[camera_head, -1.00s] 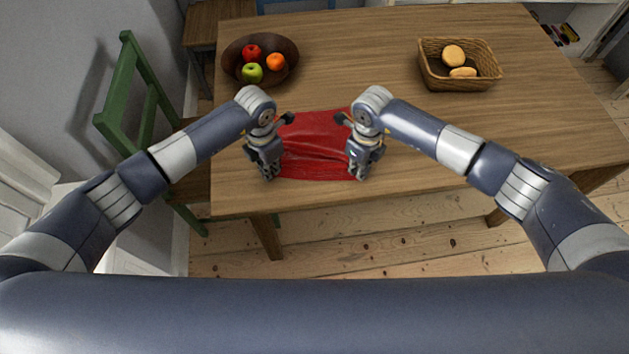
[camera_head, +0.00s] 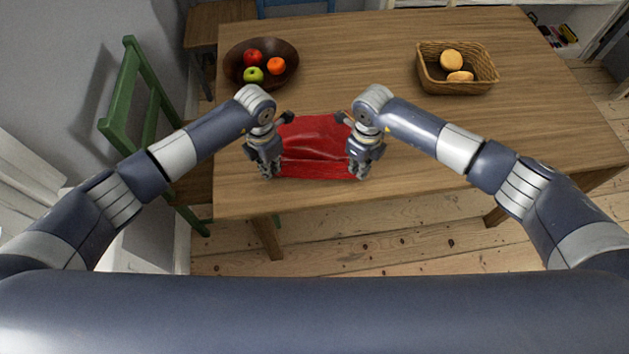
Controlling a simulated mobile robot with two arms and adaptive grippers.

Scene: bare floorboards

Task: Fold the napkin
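The red napkin (camera_head: 313,150) lies on the wooden table near its front edge, between my two grippers. Its surface is wrinkled, with a crease running across it and the cloth bulging up a little in the middle. My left gripper (camera_head: 267,172) is at the napkin's left front corner, pointing down. My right gripper (camera_head: 357,172) is at its right front corner, also pointing down. The fingertips are small and dark against the cloth, so I cannot tell whether either gripper is open or shut on the edge. The grippers hide the napkin's side edges.
A dark bowl (camera_head: 236,76) with apples and an orange stands at the back left of the table (camera_head: 350,50). A wicker basket (camera_head: 487,84) with bread rolls stands at the back right. A green chair (camera_head: 120,95) is at the left. The table's right side is clear.

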